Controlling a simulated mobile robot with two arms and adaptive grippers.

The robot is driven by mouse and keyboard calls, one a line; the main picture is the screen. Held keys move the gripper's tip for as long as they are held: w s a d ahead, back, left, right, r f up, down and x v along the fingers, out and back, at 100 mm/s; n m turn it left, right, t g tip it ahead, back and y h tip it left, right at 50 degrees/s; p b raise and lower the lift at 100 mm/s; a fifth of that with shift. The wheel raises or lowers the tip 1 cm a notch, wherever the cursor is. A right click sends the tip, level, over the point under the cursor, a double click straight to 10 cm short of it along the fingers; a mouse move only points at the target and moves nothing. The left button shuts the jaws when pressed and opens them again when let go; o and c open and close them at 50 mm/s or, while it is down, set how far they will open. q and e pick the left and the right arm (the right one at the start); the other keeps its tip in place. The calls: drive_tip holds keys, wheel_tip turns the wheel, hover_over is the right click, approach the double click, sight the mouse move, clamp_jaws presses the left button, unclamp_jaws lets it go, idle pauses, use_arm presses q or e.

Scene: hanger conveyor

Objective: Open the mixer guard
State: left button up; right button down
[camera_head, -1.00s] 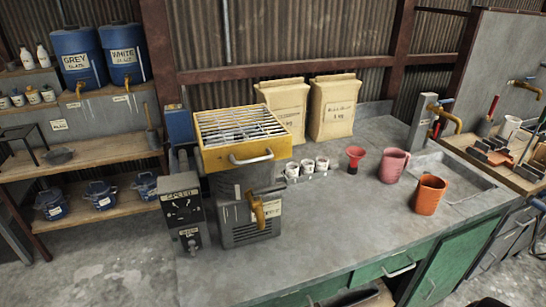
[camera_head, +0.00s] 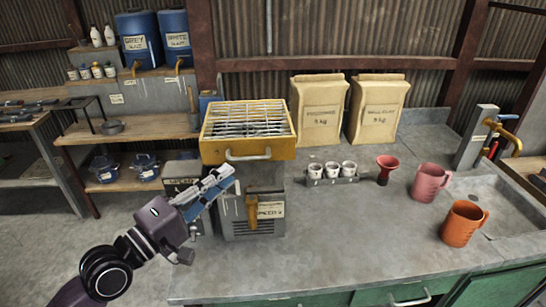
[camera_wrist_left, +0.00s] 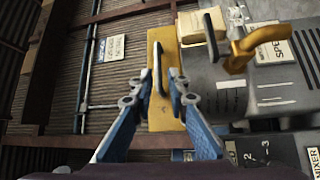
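The mixer guard (camera_head: 248,128) is a yellow frame with metal bars, lying flat and closed on top of the grey mixer (camera_head: 252,222). Its pale handle (camera_head: 247,156) is on the front face. In the left wrist view the yellow front (camera_wrist_left: 166,112) and the dark handle (camera_wrist_left: 157,68) show ahead. My left gripper (camera_head: 226,178) is just below and left of the handle in the head view. In the left wrist view its two fingers (camera_wrist_left: 157,84) are spread, with the handle lined up between their tips; I cannot tell whether they touch it. My right gripper is out of view.
A yellow lever (camera_head: 252,212) sticks out of the mixer front below the guard. Two paper sacks (camera_head: 320,110) stand behind. A cup rack (camera_head: 332,173), a red funnel (camera_head: 387,168), a pink jug (camera_head: 430,182) and an orange jug (camera_head: 462,222) stand to the right. The counter front is clear.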

sight(246, 159)
use_arm(q)
drive_tip(key=p+x, duration=0.1)
drive_tip(key=x, duration=0.2)
drive_tip(key=p+x, duration=0.1)
drive_tip(key=x, duration=0.2)
drive_tip(key=shift+w+d+r, duration=0.2)
drive_tip(key=shift+w+r, duration=0.05)
drive_tip(key=shift+w+d+p, duration=0.3)
drive_tip(key=shift+p, duration=0.05)
drive_tip(key=shift+c, duration=0.2)
clamp_jaws()
